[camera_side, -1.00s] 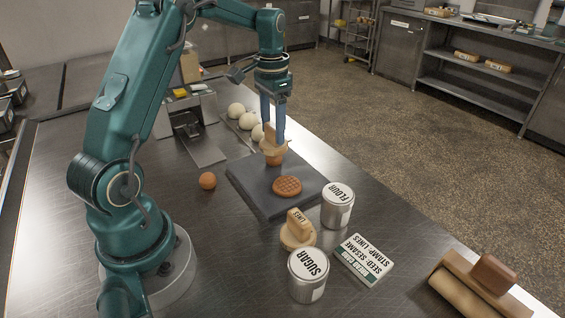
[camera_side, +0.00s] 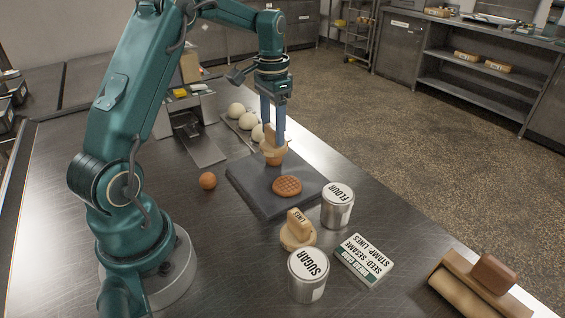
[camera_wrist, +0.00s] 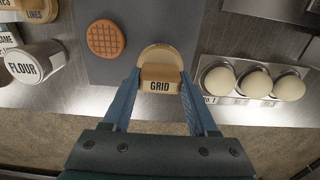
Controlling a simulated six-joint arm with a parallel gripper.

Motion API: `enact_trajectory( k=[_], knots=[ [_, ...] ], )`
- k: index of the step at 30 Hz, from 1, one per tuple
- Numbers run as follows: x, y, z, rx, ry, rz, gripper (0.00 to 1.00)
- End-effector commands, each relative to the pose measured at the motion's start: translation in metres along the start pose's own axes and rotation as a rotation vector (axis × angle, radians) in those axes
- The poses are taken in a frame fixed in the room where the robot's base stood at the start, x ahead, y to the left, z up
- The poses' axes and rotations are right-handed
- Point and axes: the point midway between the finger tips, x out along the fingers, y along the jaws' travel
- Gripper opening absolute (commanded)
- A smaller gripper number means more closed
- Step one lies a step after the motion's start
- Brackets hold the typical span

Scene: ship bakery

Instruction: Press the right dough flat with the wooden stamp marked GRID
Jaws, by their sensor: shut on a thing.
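My gripper (camera_side: 273,138) is shut on the handle of the wooden stamp marked GRID (camera_wrist: 158,84), whose label shows in the wrist view. In the side view the stamp (camera_side: 271,148) is upright, base down, over a brown dough (camera_side: 275,161) on the dark slab (camera_side: 250,191). The stamp hides most of this dough; it seems to touch its top, but I cannot be sure. A flat round dough (camera_side: 287,186) with a grid pattern lies on the slab nearer the side camera. It also shows in the wrist view (camera_wrist: 106,39).
The LINES stamp (camera_side: 298,232), FLOUR tin (camera_side: 338,206), SUGAR tin (camera_side: 308,275) and a seed-sesame card (camera_side: 364,259) stand near the slab. Pale dough balls (camera_side: 247,121) sit in a tray behind. A small brown ball (camera_side: 208,181) lies left of the slab.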

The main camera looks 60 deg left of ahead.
Motion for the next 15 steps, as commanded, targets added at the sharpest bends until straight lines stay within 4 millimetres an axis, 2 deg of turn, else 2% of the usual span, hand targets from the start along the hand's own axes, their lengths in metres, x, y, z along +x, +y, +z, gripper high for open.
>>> enact_trajectory(
  k=[15],
  knots=[
    [0.0072, 0.0001, 0.0001, 0.0, -0.001, 0.001, 0.1]
  ],
)
